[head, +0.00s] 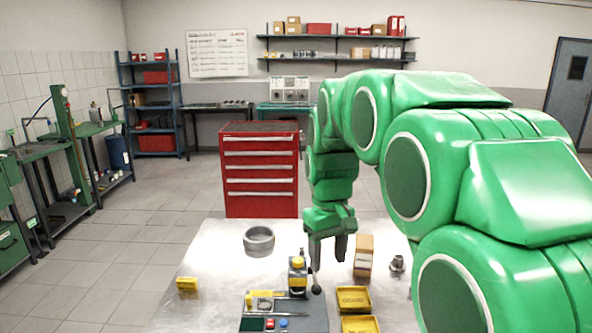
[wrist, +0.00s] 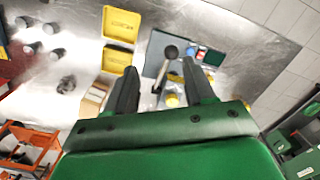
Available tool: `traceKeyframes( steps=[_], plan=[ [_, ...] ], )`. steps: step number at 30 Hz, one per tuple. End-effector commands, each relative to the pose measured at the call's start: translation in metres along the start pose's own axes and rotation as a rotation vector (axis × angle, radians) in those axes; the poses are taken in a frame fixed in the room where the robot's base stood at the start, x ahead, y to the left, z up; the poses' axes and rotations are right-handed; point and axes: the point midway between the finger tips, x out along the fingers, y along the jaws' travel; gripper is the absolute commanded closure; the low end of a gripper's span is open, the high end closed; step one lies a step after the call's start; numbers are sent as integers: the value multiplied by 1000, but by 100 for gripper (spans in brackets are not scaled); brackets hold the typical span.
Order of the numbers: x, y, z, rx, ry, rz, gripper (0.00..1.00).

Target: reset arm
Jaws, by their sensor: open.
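My green arm reaches in from the right of the head view. Its gripper (head: 328,256) points down over the metal table (head: 215,262), with its two dark fingers apart. In the wrist view my gripper (wrist: 160,72) is open, with nothing held between its fingers. A dark ball-ended lever (wrist: 170,52) shows between and beyond the fingertips; its ball (head: 317,289) is just below the gripper in the head view. The lever stands beside a grey device with a yellow top (head: 298,262). How far the fingertips are from the lever is hard to tell.
Yellow trays (head: 354,299), cardboard boxes (head: 363,262) and a small metal part (head: 397,264) stand to the right. A metal ring (head: 258,242) and a yellow block (head: 187,284) lie to the left. A red tool cabinet (head: 260,170) stands behind the table. The table's left side is mostly clear.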

Motion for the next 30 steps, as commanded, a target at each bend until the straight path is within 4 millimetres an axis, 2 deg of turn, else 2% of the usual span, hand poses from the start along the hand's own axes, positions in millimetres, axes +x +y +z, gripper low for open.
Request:
traceKeyframes(
  steps=[3,14,30],
  plan=[
    [1,-1,33,46,-7,-3,46],
    [18,-14,128,181,-42,-15,46],
    [64,-49,266,383,-89,-29,46]
  ],
)
